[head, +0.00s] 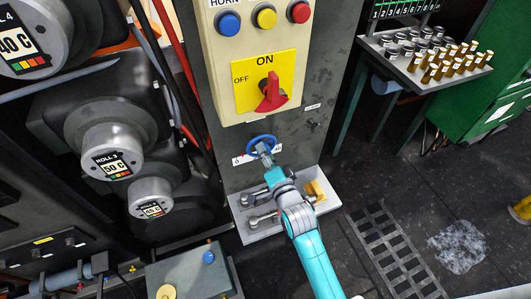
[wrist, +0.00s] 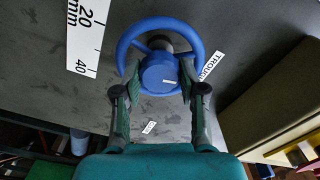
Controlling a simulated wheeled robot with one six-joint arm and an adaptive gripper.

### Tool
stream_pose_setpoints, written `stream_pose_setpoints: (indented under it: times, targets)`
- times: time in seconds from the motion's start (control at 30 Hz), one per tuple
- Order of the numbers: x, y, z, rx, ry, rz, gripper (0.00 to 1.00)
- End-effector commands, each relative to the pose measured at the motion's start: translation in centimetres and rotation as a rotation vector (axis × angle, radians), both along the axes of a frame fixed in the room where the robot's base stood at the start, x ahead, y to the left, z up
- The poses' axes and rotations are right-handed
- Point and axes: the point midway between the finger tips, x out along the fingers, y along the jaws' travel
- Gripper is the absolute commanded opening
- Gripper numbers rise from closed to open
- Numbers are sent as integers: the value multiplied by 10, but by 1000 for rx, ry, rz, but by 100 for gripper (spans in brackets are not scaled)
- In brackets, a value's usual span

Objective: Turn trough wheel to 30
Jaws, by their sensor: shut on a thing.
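The blue trough wheel (head: 257,138) is on the front of the grey post, below the yellow switch plate. In the wrist view the wheel (wrist: 160,72) shows a round rim and a thick hub with a small pale mark. My gripper (head: 264,150) reaches it from below. In the wrist view my gripper (wrist: 160,80) has one finger on each side of the lower wheel and is shut on it. A white scale (wrist: 87,35) marked 20, 40 and mm stands left of the wheel. No pointer on the scale is visible. A partly hidden label (wrist: 211,65) sits to the right.
A red switch (head: 271,93) sits above the wheel. A tray (head: 252,235) with tools lies below, beside my arm. Roll housings (head: 105,145) with temperature dials crowd the left. A shelf with small cylinders (head: 425,62) stands right. Dark floor is open at the lower right.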

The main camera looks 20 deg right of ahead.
Motion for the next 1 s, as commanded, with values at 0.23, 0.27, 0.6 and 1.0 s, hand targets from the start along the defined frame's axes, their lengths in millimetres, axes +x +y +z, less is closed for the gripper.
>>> stream_pose_setpoints:
  times: [0.23,0.27,0.6,1.0]
  targets:
    - [0,0,0,-234,1,0,6]
    - [0,0,0,-263,1,0,6]
    - [0,0,-1,-585,2,1,6]
    - [0,1,-1,-965,2,1,6]
